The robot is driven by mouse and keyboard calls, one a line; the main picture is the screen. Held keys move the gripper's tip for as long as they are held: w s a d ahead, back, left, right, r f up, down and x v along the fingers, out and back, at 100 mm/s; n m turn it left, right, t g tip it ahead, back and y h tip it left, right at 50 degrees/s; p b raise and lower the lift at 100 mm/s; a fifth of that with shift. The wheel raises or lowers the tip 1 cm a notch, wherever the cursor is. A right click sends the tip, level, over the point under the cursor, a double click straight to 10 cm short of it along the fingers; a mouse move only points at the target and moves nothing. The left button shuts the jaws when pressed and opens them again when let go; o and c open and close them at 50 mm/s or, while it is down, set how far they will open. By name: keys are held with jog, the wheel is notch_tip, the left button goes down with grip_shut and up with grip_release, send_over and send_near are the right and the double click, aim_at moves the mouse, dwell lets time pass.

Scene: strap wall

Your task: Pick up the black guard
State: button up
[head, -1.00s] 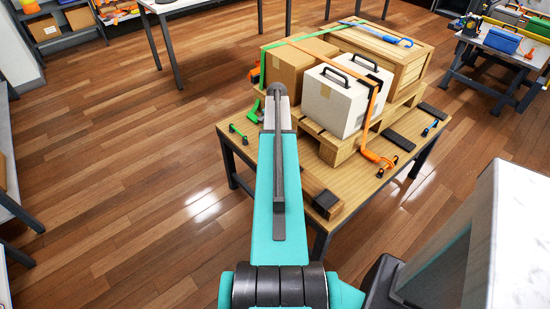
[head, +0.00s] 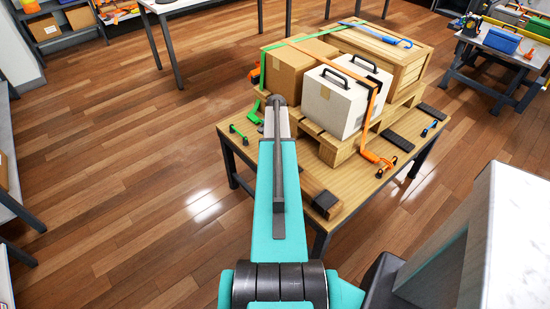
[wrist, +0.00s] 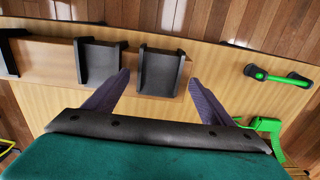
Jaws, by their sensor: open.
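A black guard (wrist: 160,72), a dark channel-shaped piece, sits over the right end of a wooden block (wrist: 45,60) in the wrist view. A second black guard (wrist: 100,62) sits beside it on the block. A third dark piece (wrist: 8,55) is at the left edge; what looks like it shows in the head view (head: 325,200). My gripper (wrist: 159,78) is open. Its two purple fingers appear on either side of the right-hand guard, the left one in front of the gap between guards. I cannot tell the height gap. In the head view my arm hides the gripper and these guards.
A green-ended black tool (wrist: 278,76) and a green ratchet (wrist: 264,126) lie right of the guards. Behind stands a pallet (head: 340,148) with a white case (head: 340,100), a cardboard box (head: 290,70) and a wooden crate (head: 395,55), strapped. Floor left of the table is clear.

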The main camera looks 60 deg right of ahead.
jog(key=shift+f, duration=0.55)
jog(key=shift+c, duration=0.6)
jog(key=c, duration=1)
